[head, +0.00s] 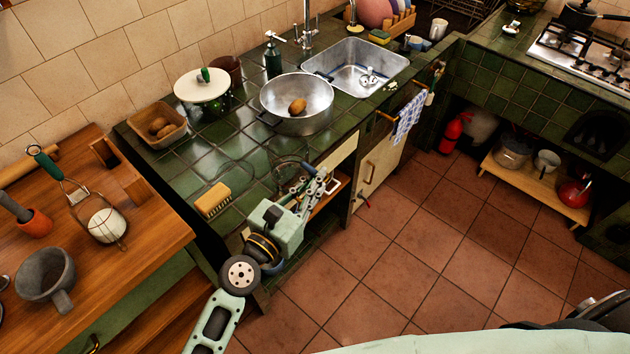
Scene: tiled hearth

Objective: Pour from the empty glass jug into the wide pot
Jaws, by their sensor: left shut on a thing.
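The wide pot (318,119) is a silver metal pan with dark handles, standing upright on the green tiled counter in the head view. A brown, potato-like thing (297,106) lies inside it. The clear glass jug (289,166) is below the pot in the picture, near the counter's front edge, and is faint against the dark tiles. My left gripper (306,182) is shut on the jug and partly hides it. I cannot tell whether the jug touches the counter or how far it tilts. The jug is apart from the pot. My right gripper is out of view.
A sink (357,68) lies right of the wide pot. A wooden worktop (120,258) is at left.

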